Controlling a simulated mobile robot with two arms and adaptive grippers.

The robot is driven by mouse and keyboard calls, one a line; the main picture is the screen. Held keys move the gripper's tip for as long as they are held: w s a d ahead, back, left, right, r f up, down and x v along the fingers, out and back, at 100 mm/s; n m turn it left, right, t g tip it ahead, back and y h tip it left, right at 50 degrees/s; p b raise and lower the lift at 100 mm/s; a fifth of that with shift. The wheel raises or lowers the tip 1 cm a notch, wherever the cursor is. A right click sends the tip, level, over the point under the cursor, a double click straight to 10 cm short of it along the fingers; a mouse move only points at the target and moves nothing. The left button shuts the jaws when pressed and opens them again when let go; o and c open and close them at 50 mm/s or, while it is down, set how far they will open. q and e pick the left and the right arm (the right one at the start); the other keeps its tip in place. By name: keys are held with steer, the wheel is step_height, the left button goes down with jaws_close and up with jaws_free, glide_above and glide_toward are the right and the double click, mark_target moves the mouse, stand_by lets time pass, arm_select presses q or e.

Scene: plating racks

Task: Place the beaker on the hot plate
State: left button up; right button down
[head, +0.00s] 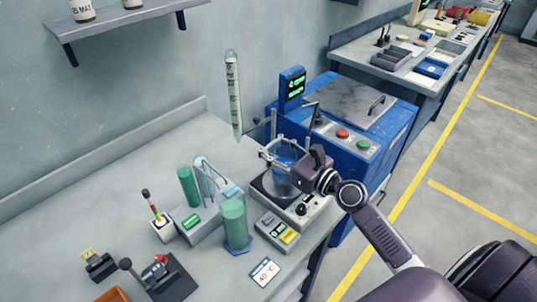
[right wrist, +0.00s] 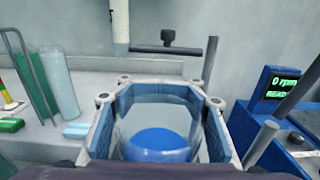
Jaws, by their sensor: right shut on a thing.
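The beaker (head: 281,178) is clear glass with blue liquid; it also shows in the right wrist view (right wrist: 157,143). My right gripper (head: 283,147) is shut on it, with a finger on either side in the right wrist view (right wrist: 160,95). The hot plate (head: 306,217) is a pale box with a dark top and a black knob. The beaker looks upright over the dark top; whether its base touches is unclear, as the gripper partly covers it. My left gripper is in neither view.
A graduated burette (head: 234,95) hangs beside the hot plate, its stand clamp (right wrist: 165,48) just behind the gripper. Green cylinders (head: 235,222), a small keypad box (head: 278,230) and a temperature card (head: 264,272) reading 40 °C stand left. A blue machine (head: 360,150) stands right.

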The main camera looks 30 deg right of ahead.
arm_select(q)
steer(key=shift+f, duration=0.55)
arm_select(e)
steer(key=shift+s+d+f, duration=0.1)
steer(key=shift+f, duration=0.75)
steer(key=shift+f+b, duration=0.2)
steer(key=shift+b, duration=0.15)
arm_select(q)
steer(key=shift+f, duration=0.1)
arm_select(e)
steer(key=c, duration=1.1)
jaws_free()
steer(key=shift+r, duration=0.15)
steer(key=b+v, duration=0.3)
steer(key=v, duration=0.8)
steer(key=shift+b, duration=0.35)
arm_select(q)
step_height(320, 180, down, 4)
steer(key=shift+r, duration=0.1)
arm_select(e)
steer(key=shift+s+d, duration=0.1)
steer(key=shift+s, duration=0.4)
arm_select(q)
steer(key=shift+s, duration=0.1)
